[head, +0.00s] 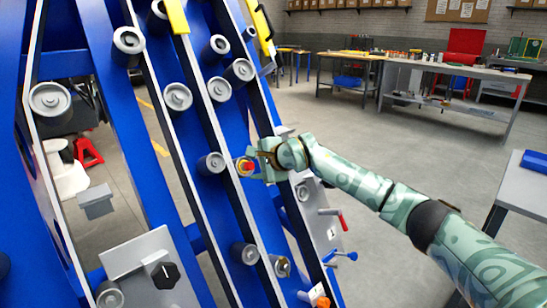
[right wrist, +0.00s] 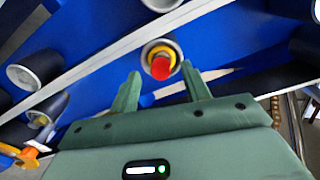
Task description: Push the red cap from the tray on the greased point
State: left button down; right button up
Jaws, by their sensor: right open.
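The red cap (head: 249,166) shows at the blue chassis rail, just beyond my right gripper's fingertips. Grease is not clearly visible. My left gripper is not in view.
Several grey rollers (head: 178,97) stick out from the blue rails (head: 140,125) around the gripper. A grey panel (head: 325,235) with red and blue handles is below right. A panel with a black knob (head: 165,275) is lower left.

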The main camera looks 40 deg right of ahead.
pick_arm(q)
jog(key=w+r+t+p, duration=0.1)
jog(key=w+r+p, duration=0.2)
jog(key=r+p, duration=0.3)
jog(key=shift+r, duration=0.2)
pick_arm(e)
jog(key=v, duration=1.5)
jog(key=shift+w, duration=0.1)
